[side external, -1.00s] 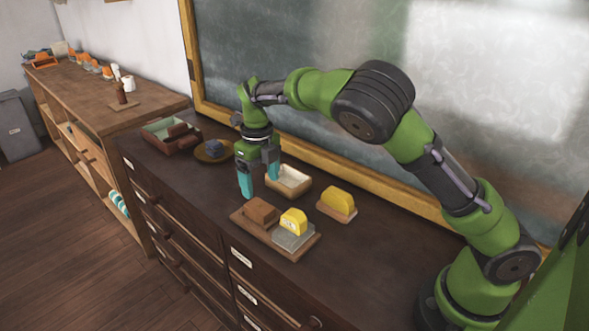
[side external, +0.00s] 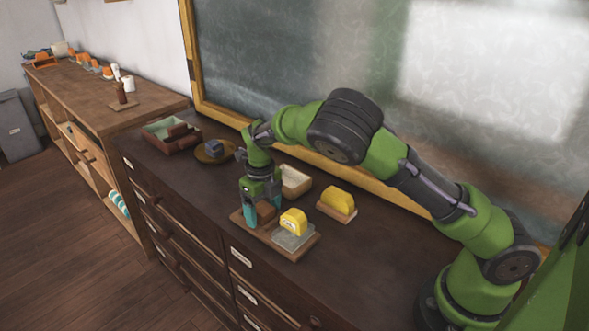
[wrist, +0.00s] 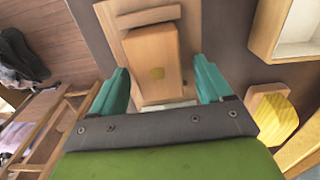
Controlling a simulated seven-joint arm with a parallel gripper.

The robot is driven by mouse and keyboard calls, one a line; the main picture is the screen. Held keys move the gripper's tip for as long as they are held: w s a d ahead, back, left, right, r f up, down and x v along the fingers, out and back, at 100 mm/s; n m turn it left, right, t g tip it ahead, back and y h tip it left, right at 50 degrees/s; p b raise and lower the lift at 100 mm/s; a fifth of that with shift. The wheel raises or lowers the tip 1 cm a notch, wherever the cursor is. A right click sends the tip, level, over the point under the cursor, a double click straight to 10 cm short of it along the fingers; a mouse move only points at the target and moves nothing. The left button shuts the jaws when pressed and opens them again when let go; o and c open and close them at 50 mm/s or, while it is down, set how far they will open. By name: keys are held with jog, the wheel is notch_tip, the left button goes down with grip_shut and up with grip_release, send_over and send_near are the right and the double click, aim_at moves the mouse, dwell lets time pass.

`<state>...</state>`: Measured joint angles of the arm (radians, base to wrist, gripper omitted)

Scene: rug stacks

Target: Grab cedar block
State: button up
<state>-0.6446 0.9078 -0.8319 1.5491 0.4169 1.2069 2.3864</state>
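The cedar block, a brown wooden block (side external: 265,211), sits on the left part of a wooden tray (side external: 308,249). In the wrist view the block (wrist: 150,58) shows a small yellowish mark and lies between my fingers. My gripper (side external: 263,208) is lowered over it, with one teal finger on each side. In the wrist view my gripper (wrist: 163,80) is open, and a gap shows between the block and the right finger. Contact on the left side is hard to tell. In the side view my fingers hide part of the block.
A yellow block (side external: 293,221) on a grey slab (side external: 292,238) shares the tray. Behind are a cream-lined box (side external: 296,181) and another yellow piece (side external: 339,201) on a wooden base. A round dish (side external: 212,153) and a reddish box (side external: 168,139) stand farther left. The cabinet top at right is clear.

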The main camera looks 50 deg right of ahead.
jog(key=c, duration=1)
jog(key=shift+r, duration=0.1)
